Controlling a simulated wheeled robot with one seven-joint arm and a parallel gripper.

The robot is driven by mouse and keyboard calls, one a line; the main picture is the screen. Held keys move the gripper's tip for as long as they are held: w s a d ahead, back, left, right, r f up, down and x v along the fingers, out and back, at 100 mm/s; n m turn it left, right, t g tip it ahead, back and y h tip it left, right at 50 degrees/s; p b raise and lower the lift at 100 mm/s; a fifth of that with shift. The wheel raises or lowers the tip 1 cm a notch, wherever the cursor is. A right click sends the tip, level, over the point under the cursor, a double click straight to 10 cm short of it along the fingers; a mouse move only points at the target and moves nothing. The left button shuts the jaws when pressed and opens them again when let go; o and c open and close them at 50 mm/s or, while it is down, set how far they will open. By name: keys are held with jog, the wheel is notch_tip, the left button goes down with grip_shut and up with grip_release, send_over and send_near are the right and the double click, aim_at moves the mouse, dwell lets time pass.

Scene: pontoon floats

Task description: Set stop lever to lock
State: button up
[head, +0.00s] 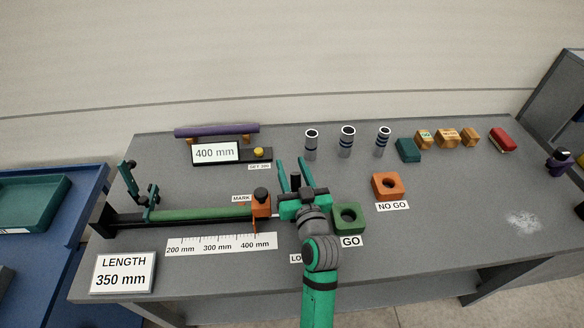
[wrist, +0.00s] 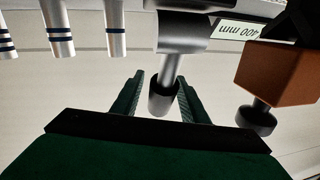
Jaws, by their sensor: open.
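My gripper (head: 293,173) is open above the right end of the length stop rail. Its two fingers also show in the wrist view (wrist: 160,92). A grey metal lever with a dark cylindrical grip (wrist: 163,97), which looks like the stop lever, lies between the fingers in the wrist view; I cannot tell whether they touch it. In the head view my gripper mostly hides it. The LOCK label (head: 295,258) is partly covered by my arm, with only "LO" readable. An orange stop block (head: 261,208) with a black knob (head: 261,193) sits just left of my gripper.
A green bar (head: 203,215) lies along the rail, left of the orange block. A green GO ring block (head: 349,218) stands close right of my gripper, with the orange NO GO block (head: 388,186) beyond. Several metal cylinders (head: 346,143) stand behind.

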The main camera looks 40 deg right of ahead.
jog(key=shift+c, duration=0.6)
grip_shut()
jog(key=shift+s+a+r+t+h, duration=0.3)
jog(key=shift+s+r+t, duration=0.25)
jog(key=shift+t, duration=0.25)
jog(key=shift+o, duration=0.6)
grip_release()
